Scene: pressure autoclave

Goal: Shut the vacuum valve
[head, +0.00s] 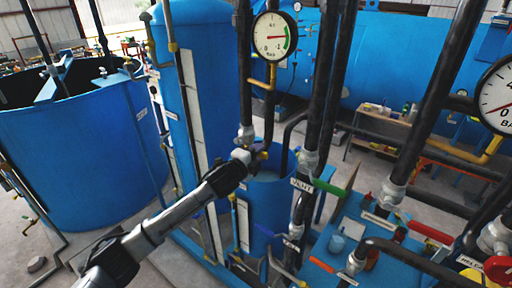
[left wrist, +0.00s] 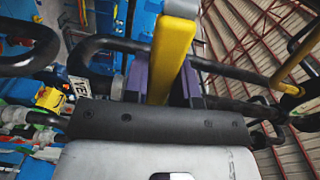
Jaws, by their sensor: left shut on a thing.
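My left gripper (head: 260,151) reaches in from the lower left to a valve body (head: 245,136) on a dark vertical pipe, below a round gauge (head: 271,36). In the left wrist view its two purple fingers (left wrist: 168,84) are shut on a yellow lever handle (left wrist: 173,52), one finger on each side. In the head view the gripper hides most of this handle, so I cannot tell its angle to the pipe. No label naming this valve is readable. My right gripper is not in view.
A green lever (head: 328,187) by a "VENT" label (head: 302,185) and a red lever (head: 430,232) sit on pipes to the right. A red handwheel (head: 498,268) is at the lower right. Dark pipes crowd the right; a blue tank (head: 85,150) stands at the left.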

